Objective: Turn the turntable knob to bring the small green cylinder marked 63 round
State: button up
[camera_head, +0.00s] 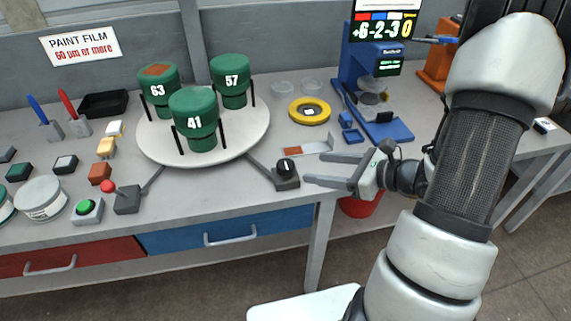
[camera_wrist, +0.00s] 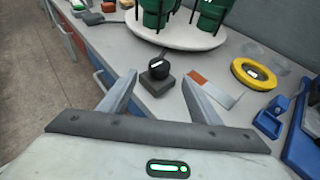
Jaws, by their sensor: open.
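Three green cylinders stand in black holders on a round white turntable (camera_head: 245,146). The cylinder marked 63 (camera_head: 157,90) is at the back left and has a brown patch on its top. The cylinder marked 57 (camera_head: 231,84) is at the back right, and the one marked 41 (camera_head: 195,122) is at the front. A black knob (camera_head: 286,168) on a dark base sits at the table's front edge, right of the turntable. In the wrist view the knob (camera_wrist: 159,70) lies ahead, between the finger directions. My gripper (camera_head: 318,169) is open and empty, right of the knob and apart from it.
A joystick box (camera_head: 127,198) and a green button (camera_head: 88,208) stand front left. A metal strip with a brown patch (camera_head: 305,148) lies behind the knob. A yellow ring (camera_head: 310,110) and a blue instrument (camera_head: 372,85) stand farther back right.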

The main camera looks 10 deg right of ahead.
aim_at(288, 164)
jog(key=x, duration=1.2)
jog(key=shift+b, duration=0.4)
jog(key=shift+d, duration=0.1)
jog(key=shift+c, duration=0.2)
jog(key=c, duration=1)
